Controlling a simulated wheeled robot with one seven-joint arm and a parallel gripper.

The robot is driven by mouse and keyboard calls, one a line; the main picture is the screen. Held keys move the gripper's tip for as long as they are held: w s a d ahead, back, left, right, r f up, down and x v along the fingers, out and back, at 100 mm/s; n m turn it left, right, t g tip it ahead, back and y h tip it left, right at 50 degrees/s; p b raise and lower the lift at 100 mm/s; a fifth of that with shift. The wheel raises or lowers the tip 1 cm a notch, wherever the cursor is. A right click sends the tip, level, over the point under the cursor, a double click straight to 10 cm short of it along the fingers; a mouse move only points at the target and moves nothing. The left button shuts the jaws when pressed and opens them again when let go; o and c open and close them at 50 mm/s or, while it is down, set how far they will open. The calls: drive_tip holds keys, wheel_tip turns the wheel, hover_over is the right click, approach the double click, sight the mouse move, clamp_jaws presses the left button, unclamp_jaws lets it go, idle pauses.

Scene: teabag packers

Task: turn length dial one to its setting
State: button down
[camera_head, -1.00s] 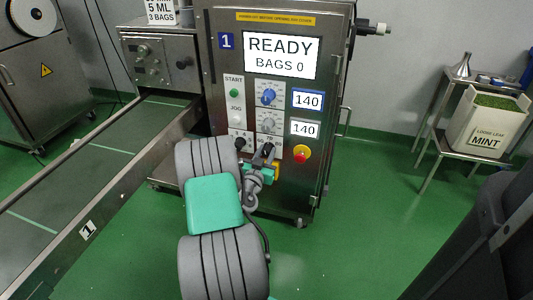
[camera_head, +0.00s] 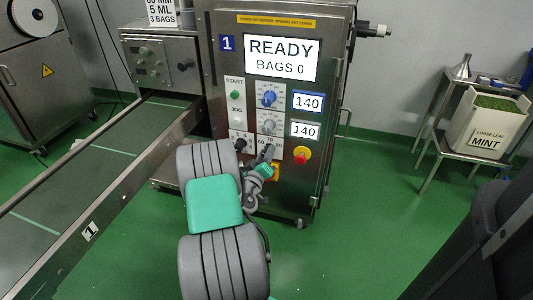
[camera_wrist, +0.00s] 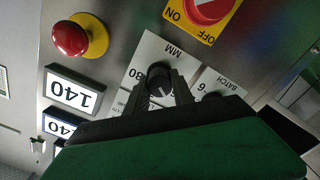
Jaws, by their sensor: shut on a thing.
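The length dial (camera_wrist: 159,74) is a black knob on a white plate marked MM (camera_wrist: 172,52), low on the front of packer one (camera_head: 317,105). In the wrist view my gripper (camera_wrist: 161,86) has its two black fingers on either side of the knob, shut on it. In the head view my gripper (camera_head: 268,151) is at the lower part of the panel and hides the knob. Numbers show around the dial, but its pointer reading is not clear. The packer's screen (camera_head: 281,57) reads READY, BAGS 0.
Close by are a red stop button on yellow (camera_head: 301,154), a red ON/OFF switch (camera_wrist: 206,9) and a plate marked BATCH (camera_wrist: 218,84). A blue dial (camera_head: 268,98) and grey dial (camera_head: 268,126) sit above, beside displays reading 140. A conveyor (camera_head: 110,225) runs along the left.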

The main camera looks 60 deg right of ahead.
drive_tip(key=shift+n, duration=0.4)
drive_tip(key=c, duration=1.1)
unclamp_jaws()
drive_tip(key=a, duration=0.5)
drive_tip(key=s+a, duration=0.1)
drive_tip(key=a, duration=0.1)
drive_tip(key=shift+s+a, duration=0.1)
drive_tip(key=shift+a, duration=0.25)
